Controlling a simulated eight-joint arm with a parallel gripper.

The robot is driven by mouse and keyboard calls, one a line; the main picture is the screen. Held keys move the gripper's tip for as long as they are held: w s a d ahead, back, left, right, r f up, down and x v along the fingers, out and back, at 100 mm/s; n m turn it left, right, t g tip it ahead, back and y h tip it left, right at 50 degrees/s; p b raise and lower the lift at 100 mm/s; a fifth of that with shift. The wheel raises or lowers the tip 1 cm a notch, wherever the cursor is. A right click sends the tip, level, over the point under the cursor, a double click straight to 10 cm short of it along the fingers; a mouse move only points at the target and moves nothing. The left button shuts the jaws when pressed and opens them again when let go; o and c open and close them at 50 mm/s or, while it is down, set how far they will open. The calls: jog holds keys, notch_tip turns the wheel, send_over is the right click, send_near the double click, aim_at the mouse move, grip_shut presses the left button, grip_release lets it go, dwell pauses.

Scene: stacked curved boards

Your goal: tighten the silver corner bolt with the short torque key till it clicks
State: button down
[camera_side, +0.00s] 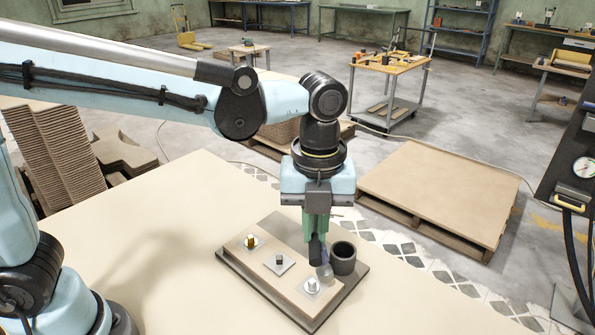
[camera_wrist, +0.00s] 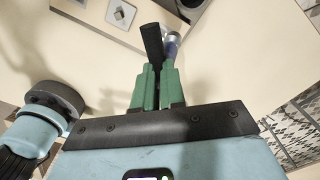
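My gripper (camera_side: 317,232) points down over the right end of the board in the side view, its green fingers close together. In the wrist view my gripper (camera_wrist: 158,82) appears shut on the short torque key (camera_wrist: 153,42), which shows a black part and a blue-violet part with a silver end. The key (camera_side: 316,248) hangs low, its silver end just above and right of the silver corner bolt (camera_side: 312,286). Contact with the bolt cannot be told. That bolt stands upright on a light square plate at the board's near right corner.
A brass bolt (camera_side: 250,241) and a dark bolt (camera_side: 280,259) stand along the board (camera_side: 262,274). A black cup (camera_side: 344,261) stands right beside the key. The pale table (camera_side: 180,230) is clear to the left. A pallet (camera_side: 440,190) lies beyond.

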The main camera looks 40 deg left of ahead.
jog(key=shift+r, duration=0.1)
jog(key=shift+r, duration=2.5)
